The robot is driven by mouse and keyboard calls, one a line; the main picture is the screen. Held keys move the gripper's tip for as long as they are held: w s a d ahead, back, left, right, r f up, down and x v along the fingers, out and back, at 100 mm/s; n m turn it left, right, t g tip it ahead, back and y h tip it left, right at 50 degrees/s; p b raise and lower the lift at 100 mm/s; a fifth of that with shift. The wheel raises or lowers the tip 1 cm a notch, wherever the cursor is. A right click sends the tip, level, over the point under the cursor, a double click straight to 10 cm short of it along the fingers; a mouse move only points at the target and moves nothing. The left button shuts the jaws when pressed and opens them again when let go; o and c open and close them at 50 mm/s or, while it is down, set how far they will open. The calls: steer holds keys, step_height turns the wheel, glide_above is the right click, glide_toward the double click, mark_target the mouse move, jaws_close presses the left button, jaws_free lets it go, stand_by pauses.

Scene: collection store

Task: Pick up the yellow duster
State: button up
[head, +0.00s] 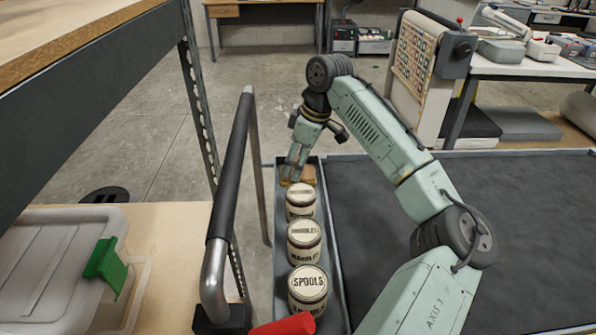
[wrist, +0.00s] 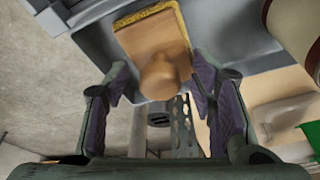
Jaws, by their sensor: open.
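The yellow duster (wrist: 155,40) is a wooden block with a round knob and a yellow pad along its edge. In the head view its wooden part (head: 309,174) shows at the far end of a narrow grey trough (head: 337,270), partly hidden by my gripper. My gripper (head: 291,178) points down over it. In the wrist view my gripper (wrist: 161,75) is open, with one finger on each side of the knob and nothing held. I cannot tell whether a finger touches the duster.
Three lidded canisters stand in a row in the trough: one labelled SPOOLS (head: 308,291), a middle one (head: 304,243) and a far one (head: 300,202) nearest the duster. A black handrail (head: 232,165) runs along the left. A dark mat (head: 480,215) lies empty at the right.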

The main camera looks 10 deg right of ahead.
steer(key=shift+c, duration=0.5)
jaws_close()
